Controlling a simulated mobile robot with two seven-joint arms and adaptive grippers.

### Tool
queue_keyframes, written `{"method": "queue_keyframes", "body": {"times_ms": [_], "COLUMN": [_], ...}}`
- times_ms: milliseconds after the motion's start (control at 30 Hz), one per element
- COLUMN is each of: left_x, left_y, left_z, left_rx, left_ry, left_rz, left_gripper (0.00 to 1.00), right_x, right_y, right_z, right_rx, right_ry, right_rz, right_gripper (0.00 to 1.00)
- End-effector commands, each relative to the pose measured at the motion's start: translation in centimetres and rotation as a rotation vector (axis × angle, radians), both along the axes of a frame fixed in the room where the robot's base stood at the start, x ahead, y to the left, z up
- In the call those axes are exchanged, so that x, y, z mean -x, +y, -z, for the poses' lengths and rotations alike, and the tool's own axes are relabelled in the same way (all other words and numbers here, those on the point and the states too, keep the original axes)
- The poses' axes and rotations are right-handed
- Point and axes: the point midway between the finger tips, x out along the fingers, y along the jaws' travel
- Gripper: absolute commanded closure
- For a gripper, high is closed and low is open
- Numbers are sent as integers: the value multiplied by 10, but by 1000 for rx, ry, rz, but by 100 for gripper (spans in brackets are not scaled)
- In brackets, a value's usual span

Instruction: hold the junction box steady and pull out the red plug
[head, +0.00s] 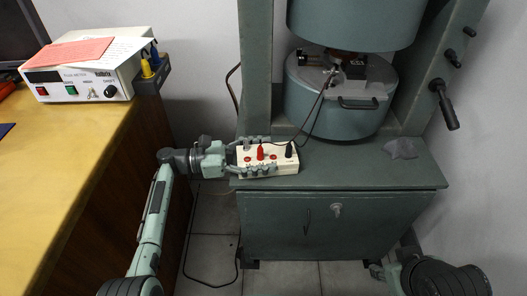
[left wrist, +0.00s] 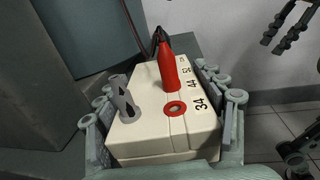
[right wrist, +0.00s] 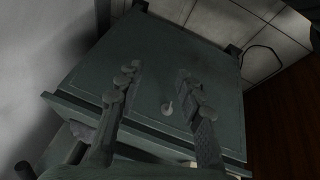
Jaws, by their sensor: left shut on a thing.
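The cream junction box (head: 284,168) lies on the green ledge below the magnet. The red plug (head: 260,152) stands upright in its top; it also shows in the left wrist view (left wrist: 167,65). A black plug (head: 289,150) stands farther along, and a grey post (left wrist: 125,102) is at the near end in the left wrist view. My left gripper (head: 266,154) is shut on the box, one finger along each long side. My right gripper (right wrist: 160,95) is open and empty, away from the box; its fingers show at the upper right of the left wrist view (left wrist: 284,28).
The large green magnet (head: 335,110) rises behind the box, with thin leads running from it to the plugs. A grey cloth (head: 400,148) lies on the ledge at right. A wooden desk (head: 60,190) with a meter (head: 85,75) stands left. Cables hang to the floor.

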Motion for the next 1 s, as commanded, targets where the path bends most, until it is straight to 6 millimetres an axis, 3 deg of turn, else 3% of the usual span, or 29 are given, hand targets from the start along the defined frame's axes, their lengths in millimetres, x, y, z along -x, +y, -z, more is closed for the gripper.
{"method": "queue_keyframes", "body": {"times_ms": [100,167,267,400,500,700,833,1000], "left_x": [0,0,0,0,0,0,0,0], "left_y": [0,0,0,0,0,0,0,0], "left_z": [1,1,1,1,1,1,1,1], "left_rx": [-1,-1,-1,-1,-2,-2,-2,-2], "left_ry": [0,0,0,0,0,1,1,1], "left_rz": [0,0,0,1,1,1,1,1], "left_gripper": [66,66,66,66,66,66,66,66], "right_x": [-8,-17,-41,-79,-100,-132,-149,-172], "right_y": [10,22,57,120,160,218,238,246], "right_z": [2,6,12,14,9,-13,-33,-68], "right_rx": [-23,-50,-121,-231,-288,-345,-349,-333], "right_ry": [1,6,22,65,106,205,282,391], "right_rz": [-23,-53,-140,-324,-464,-731,-883,-1037], "right_gripper": [80,80,80,80,80,80,80,80]}}
